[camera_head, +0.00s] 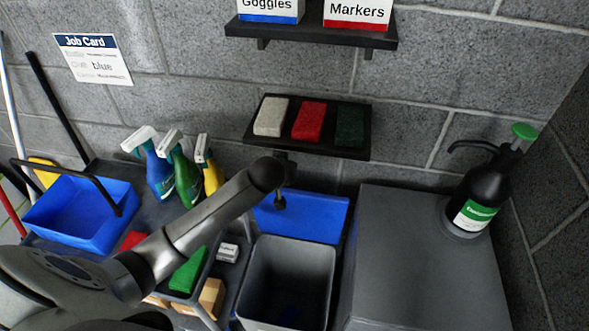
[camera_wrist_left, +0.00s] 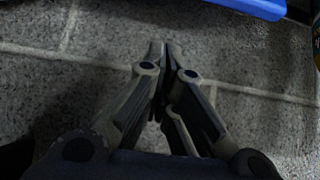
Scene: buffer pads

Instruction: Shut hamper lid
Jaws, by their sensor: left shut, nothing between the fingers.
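The hamper (camera_head: 290,270) is a dark grey bin in the lower middle of the head view, its top open. Its blue lid (camera_head: 325,215) stands raised at the back, against the wall side. My left arm reaches in from the left, and my left gripper (camera_head: 281,200) is near the lid's upper left part; whether it touches the lid cannot be told. In the left wrist view the gripper (camera_wrist_left: 165,50) is shut and empty, facing block wall. A blue edge (camera_wrist_left: 250,7) shows at the top there; I cannot tell if it is the lid. My right gripper is out of view.
A grey cabinet (camera_head: 420,260) with a black pump bottle (camera_head: 480,190) stands right of the hamper. A shelf with sponges (camera_head: 308,145) hangs above the lid. Spray bottles (camera_head: 182,175) and a blue tub (camera_head: 80,210) are on the left.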

